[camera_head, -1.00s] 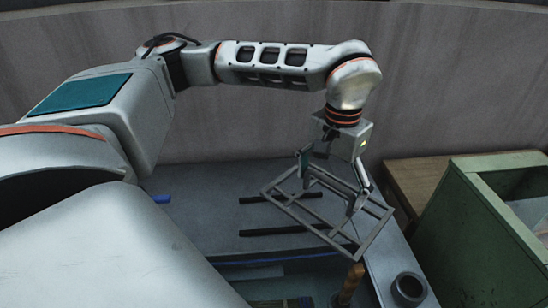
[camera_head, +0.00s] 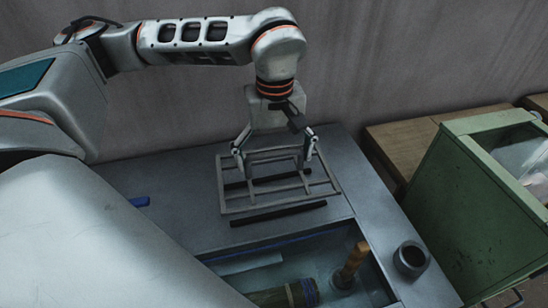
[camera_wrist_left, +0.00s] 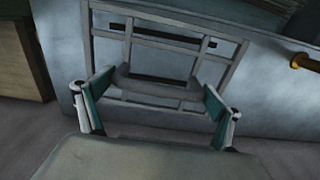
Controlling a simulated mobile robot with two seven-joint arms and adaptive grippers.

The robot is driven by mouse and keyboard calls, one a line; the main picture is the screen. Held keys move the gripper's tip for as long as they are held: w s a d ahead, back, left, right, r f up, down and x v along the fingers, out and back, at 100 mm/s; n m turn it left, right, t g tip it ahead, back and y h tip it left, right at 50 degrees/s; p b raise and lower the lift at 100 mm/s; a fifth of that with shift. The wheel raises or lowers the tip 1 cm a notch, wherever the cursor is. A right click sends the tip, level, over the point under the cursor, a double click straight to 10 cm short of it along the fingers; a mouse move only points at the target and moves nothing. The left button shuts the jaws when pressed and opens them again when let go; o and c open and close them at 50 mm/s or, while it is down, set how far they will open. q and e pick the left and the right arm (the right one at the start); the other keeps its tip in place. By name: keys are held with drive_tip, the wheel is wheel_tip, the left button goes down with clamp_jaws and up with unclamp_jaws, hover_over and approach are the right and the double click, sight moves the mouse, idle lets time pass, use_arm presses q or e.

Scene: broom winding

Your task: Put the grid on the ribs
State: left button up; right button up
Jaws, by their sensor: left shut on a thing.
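The grid (camera_head: 221,187) is a grey open metal frame with crossbars, and it also shows in the left wrist view (camera_wrist_left: 165,43). My left gripper (camera_head: 274,158) is shut on the grid, its fingers at the frame's back part. The ribs are black bars on the grey table: the front rib (camera_head: 278,213) shows just in front of the grid, and another rib (camera_head: 262,181) shows through its openings. The grid looks roughly level above the ribs; I cannot tell whether it touches them. My right gripper is not in view.
A recessed basin (camera_head: 330,250) in front holds a dark green bundle (camera_head: 275,297) and a wooden-handled tool (camera_head: 354,262). A dark round cup (camera_head: 411,259) stands at the right. A green bin (camera_head: 470,210) is farther right. A wall is close behind.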

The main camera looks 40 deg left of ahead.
sight(274, 172)
use_arm(q)
drive_tip(key=shift+f+n, duration=0.1)
drive_tip(key=shift+n, duration=0.2)
drive_tip(key=shift+s+f+b, duration=0.1)
drive_tip(key=shift+f+b, duration=0.8)
drive_tip(key=shift+f, duration=0.15)
drive_tip(key=shift+f+b, duration=0.35)
drive_tip(key=shift+f, duration=0.55)
drive_tip(key=shift+f+b, duration=0.4)
drive_tip(key=shift+f, duration=0.9)
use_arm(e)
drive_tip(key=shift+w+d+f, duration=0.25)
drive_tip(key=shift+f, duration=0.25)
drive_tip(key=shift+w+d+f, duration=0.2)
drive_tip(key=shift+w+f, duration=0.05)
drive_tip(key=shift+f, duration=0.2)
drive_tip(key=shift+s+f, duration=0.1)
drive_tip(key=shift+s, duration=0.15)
use_arm(q)
drive_tip(key=o, duration=1.5)
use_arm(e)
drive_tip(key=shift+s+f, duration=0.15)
